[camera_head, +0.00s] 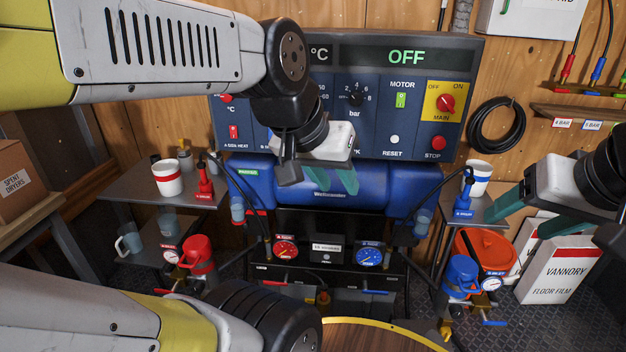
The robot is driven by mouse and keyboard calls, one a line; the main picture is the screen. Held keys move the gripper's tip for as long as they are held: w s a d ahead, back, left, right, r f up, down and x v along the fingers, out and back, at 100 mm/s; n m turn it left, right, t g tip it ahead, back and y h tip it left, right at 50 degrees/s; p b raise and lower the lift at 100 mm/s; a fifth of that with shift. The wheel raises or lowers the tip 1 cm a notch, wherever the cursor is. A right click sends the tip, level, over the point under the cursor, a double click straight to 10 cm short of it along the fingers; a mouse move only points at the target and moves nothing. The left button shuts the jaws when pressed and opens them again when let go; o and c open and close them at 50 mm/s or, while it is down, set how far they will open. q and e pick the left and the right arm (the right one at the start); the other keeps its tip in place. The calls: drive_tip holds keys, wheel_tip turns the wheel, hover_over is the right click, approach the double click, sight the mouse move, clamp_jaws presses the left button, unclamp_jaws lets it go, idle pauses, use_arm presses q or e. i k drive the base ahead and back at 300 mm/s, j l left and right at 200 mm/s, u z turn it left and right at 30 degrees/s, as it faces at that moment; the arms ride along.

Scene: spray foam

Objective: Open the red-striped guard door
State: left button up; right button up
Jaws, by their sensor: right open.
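I cannot make out a red-striped guard door in the head view. The blue machine (386,188) stands at the centre, under a dark control panel (376,118) whose display reads OFF. My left gripper (338,182) is in front of the machine's upper part, its teal fingers pointing down. My arm and wrist hide part of the panel and machine, and I cannot tell the finger gap or any contact. My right gripper (522,218) is at the right edge, its teal fingers spread, with nothing seen between them. It is apart from the machine.
A left shelf (128,183) holds a red-banded cup (167,177) and a red bottle (204,183). A right shelf holds a white cup (478,177) and a blue bottle (463,203). Red and blue gauges (369,256) sit below the machine. Film boxes (562,272) stand at right.

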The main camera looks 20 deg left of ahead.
sight(252, 226)
drive_tip(key=u, duration=1.35)
drive_tip(key=i+j+u, duration=0.15)
drive_tip(key=j+u, duration=0.25)
drive_tip(key=i+j+u, duration=0.2)
drive_tip(key=u, duration=0.2)
